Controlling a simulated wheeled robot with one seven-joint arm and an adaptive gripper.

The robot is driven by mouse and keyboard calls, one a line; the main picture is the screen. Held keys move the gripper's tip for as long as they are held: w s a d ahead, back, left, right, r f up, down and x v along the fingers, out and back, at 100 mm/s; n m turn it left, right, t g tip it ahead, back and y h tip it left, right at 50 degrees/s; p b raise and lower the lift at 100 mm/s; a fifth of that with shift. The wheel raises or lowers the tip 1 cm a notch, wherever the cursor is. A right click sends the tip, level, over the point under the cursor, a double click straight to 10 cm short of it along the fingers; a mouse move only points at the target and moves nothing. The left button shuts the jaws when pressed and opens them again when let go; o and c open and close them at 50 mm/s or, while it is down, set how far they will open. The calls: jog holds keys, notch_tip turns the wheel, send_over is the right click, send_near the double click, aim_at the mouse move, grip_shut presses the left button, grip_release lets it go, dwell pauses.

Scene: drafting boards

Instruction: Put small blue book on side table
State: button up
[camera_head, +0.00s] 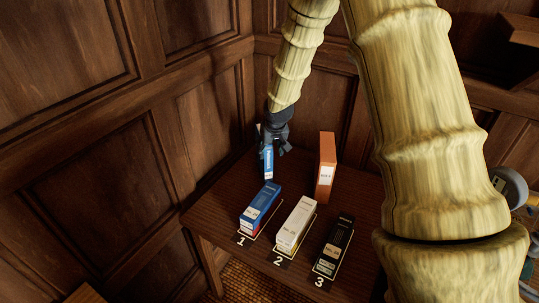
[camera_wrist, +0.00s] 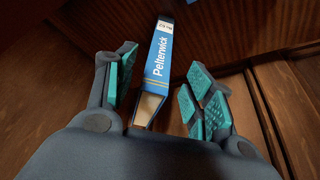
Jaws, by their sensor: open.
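A small blue book (camera_head: 267,164) stands upright at the back of the dark wooden table (camera_head: 210,210), left of an orange book. In the wrist view the blue book (camera_wrist: 160,58) shows its "Petterwick" spine and its page edges. My gripper (camera_head: 273,140) is at the top of this book, pointing down. In the wrist view my gripper (camera_wrist: 163,68) is open, with the book between its teal-padded fingers and nearer the left one. Gaps show on both sides. I cannot tell which surface is the side table.
The orange book (camera_head: 326,165) stands upright close to the right of my gripper. Panelled walls (camera_head: 195,130) enclose the back corner.

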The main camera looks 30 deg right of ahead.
jog(key=shift+v, duration=2.5)
